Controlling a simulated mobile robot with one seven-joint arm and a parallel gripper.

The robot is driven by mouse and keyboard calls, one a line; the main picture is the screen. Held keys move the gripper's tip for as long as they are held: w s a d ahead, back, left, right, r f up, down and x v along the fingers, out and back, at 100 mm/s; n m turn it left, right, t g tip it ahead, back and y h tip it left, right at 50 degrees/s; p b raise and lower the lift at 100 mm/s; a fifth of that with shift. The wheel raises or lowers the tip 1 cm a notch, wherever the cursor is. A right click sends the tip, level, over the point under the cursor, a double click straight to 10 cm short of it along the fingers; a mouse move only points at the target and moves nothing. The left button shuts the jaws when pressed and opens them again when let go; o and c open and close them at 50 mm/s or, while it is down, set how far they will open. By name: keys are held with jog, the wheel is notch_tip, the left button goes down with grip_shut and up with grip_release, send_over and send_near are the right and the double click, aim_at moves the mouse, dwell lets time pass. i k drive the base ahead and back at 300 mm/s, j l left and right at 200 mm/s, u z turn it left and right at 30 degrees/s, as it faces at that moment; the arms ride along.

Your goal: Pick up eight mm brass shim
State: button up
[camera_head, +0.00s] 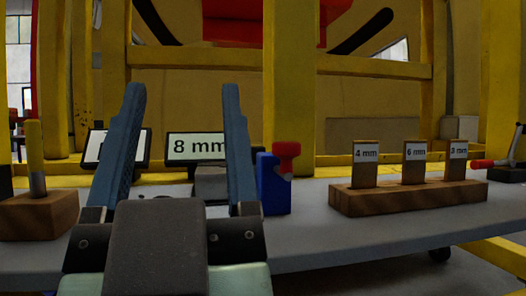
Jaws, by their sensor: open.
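My gripper (182,92) is open and empty, its two blue-grey fingers pointing up at the left centre. A wooden block (400,202) on the grey bench at the right holds upright brass shims in a row. Their labels read 4 mm (365,170), 6 mm (415,170) and, on the rightmost shim (457,166), a small digit that may be 3 or 8. My gripper is well to the left of this block. A display reading 8 mm (195,146) stands behind my gripper, partly covered by the right finger.
A blue object with a red top (286,160) stands between my gripper and the shim block. A wooden block with a yellow-handled tool (37,190) is at the far left. A red-handled tool (490,163) lies at the right. Yellow posts (290,75) rise behind the bench.

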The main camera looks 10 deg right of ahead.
aim_at(456, 150)
jog(key=z, duration=1.15)
